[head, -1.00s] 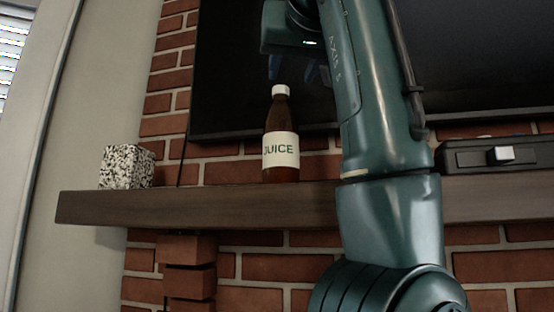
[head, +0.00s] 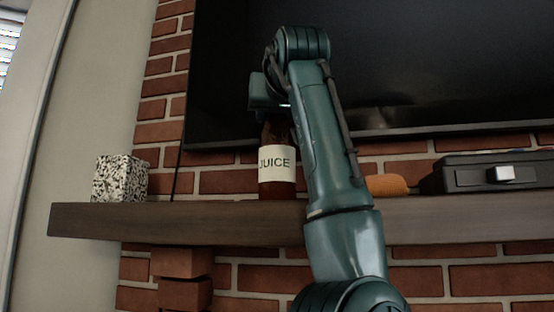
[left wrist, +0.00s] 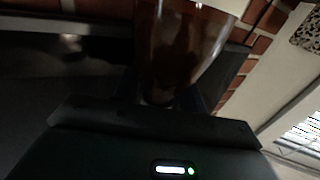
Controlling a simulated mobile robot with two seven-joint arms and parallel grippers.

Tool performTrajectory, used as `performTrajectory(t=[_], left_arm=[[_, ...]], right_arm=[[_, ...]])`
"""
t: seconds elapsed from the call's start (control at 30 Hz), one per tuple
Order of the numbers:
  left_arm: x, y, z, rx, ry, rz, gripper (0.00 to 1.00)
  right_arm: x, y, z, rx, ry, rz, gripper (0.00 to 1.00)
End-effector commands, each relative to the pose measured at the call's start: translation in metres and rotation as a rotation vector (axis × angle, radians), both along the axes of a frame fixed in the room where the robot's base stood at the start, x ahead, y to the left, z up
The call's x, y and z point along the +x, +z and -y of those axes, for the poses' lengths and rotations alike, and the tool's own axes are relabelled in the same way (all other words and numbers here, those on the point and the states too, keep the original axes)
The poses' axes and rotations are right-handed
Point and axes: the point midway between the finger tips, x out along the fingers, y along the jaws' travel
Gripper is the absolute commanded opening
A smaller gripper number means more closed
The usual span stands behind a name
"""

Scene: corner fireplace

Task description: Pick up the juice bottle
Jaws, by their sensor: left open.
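The juice bottle (head: 276,166), dark brown with a cream "JUICE" label, stands upright on the wooden mantel (head: 150,222). My left gripper (head: 274,112) is over the bottle's top, pointing down and open, and hides the cap in the head view. My forearm covers part of the bottle's right side. In the left wrist view the brown bottle (left wrist: 180,42) fills the space in front of the gripper, its neck between the dark fingers. I cannot tell whether the fingers touch it. My right gripper is not in view.
A black-and-white speckled box (head: 120,178) stands at the left of the mantel. An orange object (head: 386,185) and a black box with a silver latch (head: 490,174) are at the right. A large dark screen (head: 430,70) hangs on the brick wall behind.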

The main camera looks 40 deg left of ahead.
Motion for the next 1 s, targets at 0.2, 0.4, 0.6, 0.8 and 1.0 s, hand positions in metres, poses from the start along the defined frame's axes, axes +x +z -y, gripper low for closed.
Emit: performTrajectory(t=[0.2,0.4,0.6,0.8,1.0], left_arm=[[0.0043,-0.0004,-0.0043,0.001,-0.001,0.001,0.42],[0.0039,-0.0003,-0.0041,0.001,-0.001,0.001,0.33],[0.0038,-0.0003,-0.0039,0.001,-0.001,0.001,0.16],[0.0038,-0.0002,-0.0038,0.001,-0.001,0.001,0.00],[0.0039,-0.0002,-0.0037,0.001,-0.002,0.001,0.00]], right_arm=[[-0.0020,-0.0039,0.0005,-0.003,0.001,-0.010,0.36],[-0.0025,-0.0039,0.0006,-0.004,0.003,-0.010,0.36],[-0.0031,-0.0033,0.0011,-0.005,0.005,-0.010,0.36],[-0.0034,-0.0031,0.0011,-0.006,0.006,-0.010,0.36],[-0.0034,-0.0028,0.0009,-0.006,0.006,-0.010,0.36]])
